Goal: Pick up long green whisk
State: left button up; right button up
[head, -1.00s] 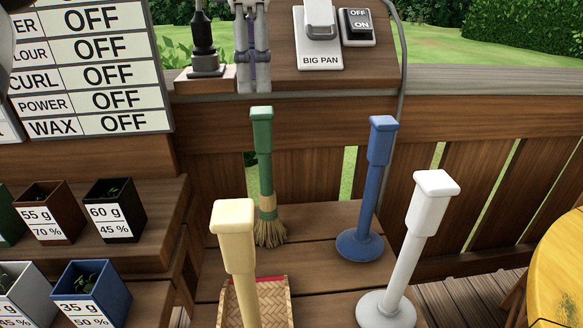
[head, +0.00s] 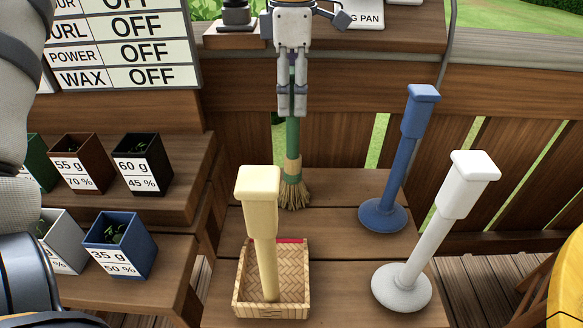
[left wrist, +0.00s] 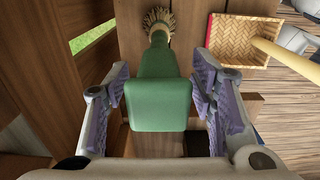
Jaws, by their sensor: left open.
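The long green whisk (head: 292,140) stands upright on the wooden shelf, with straw bristles at its bottom, in the head view. My left gripper (head: 292,105) is in front of its upper part and hides the top of its handle. In the left wrist view the whisk's green handle (left wrist: 158,98) lies between the two open fingers of my left gripper (left wrist: 160,85), bristles at the top of the picture. The fingers stand on either side with gaps, and no firm hold shows. My right gripper is not in view.
A cream-handled tool (head: 262,230) stands in a woven basket (head: 292,262) in front of the whisk. A blue-handled tool (head: 405,150) and a white-handled tool (head: 440,220) stand to the right. Small plant pots (head: 120,250) sit on shelves at left. A wooden fence (head: 340,110) is behind.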

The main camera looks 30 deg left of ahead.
pick_arm(q)
grip_shut()
jog(key=shift+r, duration=0.1)
